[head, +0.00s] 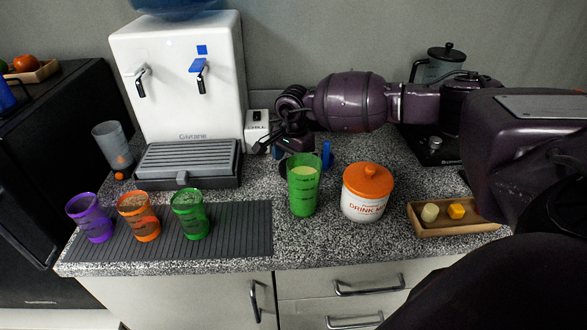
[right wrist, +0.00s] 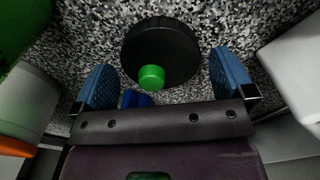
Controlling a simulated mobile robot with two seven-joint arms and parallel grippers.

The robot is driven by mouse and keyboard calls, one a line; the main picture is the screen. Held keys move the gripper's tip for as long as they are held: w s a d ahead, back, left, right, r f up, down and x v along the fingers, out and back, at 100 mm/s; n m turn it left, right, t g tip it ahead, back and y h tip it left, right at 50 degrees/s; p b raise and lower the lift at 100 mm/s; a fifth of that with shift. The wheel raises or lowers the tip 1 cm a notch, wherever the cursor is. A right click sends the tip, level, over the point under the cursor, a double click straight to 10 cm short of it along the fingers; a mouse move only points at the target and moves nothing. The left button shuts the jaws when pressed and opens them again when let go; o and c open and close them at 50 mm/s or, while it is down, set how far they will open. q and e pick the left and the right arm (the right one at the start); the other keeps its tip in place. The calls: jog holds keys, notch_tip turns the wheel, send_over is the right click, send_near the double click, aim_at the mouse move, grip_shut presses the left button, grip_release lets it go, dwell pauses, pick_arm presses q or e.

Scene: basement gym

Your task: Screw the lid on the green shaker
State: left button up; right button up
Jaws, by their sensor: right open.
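The tall green shaker (head: 303,190) stands upright and uncovered on the speckled counter, with pale contents near its rim. Its edge also fills the upper left corner of the right wrist view (right wrist: 18,35). A round black lid with a green cap (right wrist: 160,52) lies on the counter behind the shaker; in the head view it is mostly hidden by the shaker. My right gripper (right wrist: 163,82) is open, its blue fingertips on either side of the lid and apart from it. My left gripper is not in view.
A white canister with an orange lid (head: 367,192) stands right of the shaker, and a wooden tray (head: 455,228) lies beyond it. Purple, orange and green cups stand on a ribbed dark mat (head: 240,230) at left. A white water dispenser (head: 178,95) and a small white box (head: 257,122) are behind.

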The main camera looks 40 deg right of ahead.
jog(key=shift+f, duration=0.65)
jog(key=c, duration=0.8)
jog(key=shift+r, duration=0.15)
notch_tip(320, 180, up, 20)
jog(key=shift+f+p, duration=0.1)
jog(key=shift+p, duration=0.35)
